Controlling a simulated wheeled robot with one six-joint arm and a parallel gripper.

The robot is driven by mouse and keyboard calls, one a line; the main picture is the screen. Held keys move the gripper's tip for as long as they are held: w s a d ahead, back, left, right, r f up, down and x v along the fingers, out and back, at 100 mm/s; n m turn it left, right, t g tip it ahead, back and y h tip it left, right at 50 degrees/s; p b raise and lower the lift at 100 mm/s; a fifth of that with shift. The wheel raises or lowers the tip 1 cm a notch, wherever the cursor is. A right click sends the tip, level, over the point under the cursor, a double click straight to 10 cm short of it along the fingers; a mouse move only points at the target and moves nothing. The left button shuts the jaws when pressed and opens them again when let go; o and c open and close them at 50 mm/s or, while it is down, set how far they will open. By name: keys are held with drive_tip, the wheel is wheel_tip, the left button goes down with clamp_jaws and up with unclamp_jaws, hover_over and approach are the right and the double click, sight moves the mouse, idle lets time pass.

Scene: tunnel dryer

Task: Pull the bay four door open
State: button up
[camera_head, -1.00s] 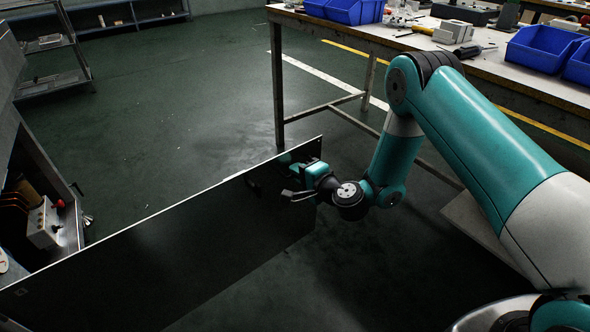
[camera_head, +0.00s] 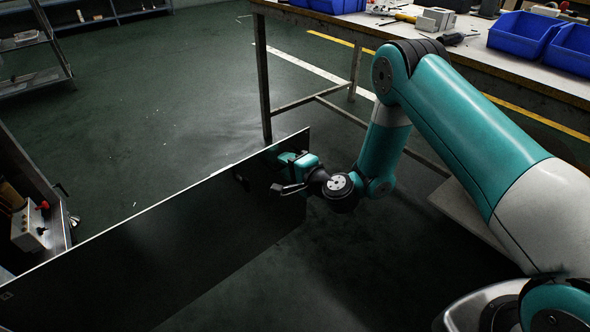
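The door (camera_head: 150,255) is a wide dark panel with a pale top edge. It stands swung out from the cabinet at the left and reaches across the lower left to the middle of the head view. I cannot read a bay number on it. My gripper (camera_head: 268,183) is at the panel's free, far end, against or very near its dark face. A dark piece and a silvery bar show there; I cannot tell which are fingers and which is a handle. Whether the fingers are closed on anything is hidden by the wrist and dark shading.
The cabinet (camera_head: 22,175) at the left holds a grey box with a red knob (camera_head: 43,205). A workbench (camera_head: 440,62) with blue bins (camera_head: 520,35) stands beyond my arm; its leg (camera_head: 263,80) is close behind the door's free end. Open green floor (camera_head: 150,115) lies behind the door.

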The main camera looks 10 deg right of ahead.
drive_tip(key=b+v, duration=0.7)
drive_tip(key=b, duration=0.4)
drive_tip(key=shift+s+a, duration=0.1)
